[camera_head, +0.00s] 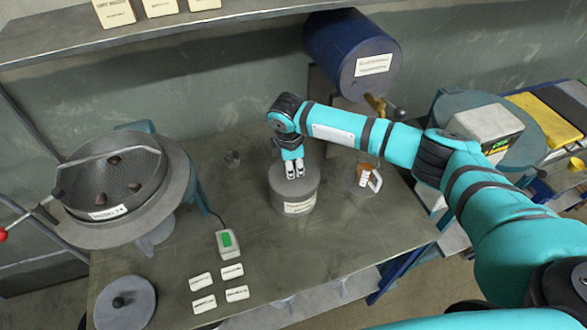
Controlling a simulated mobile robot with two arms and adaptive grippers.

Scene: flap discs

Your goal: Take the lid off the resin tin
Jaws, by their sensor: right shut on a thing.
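The resin tin (294,205) looks to be the round grey container with a white label in the middle of the table; its label is too small to read. Its grey lid (309,186) appears seated on top, and I see no clear gap. My right gripper (294,173) points down over the middle of the lid. It is shut on what appears to be the lid's knob, which the fingers hide. My left gripper is not in view.
An amber bottle (366,177) stands right of the tin. A round sieve machine (113,186) stands left. A grey knobbed disc (124,303) is at front left. A blue drum (352,52) is behind.

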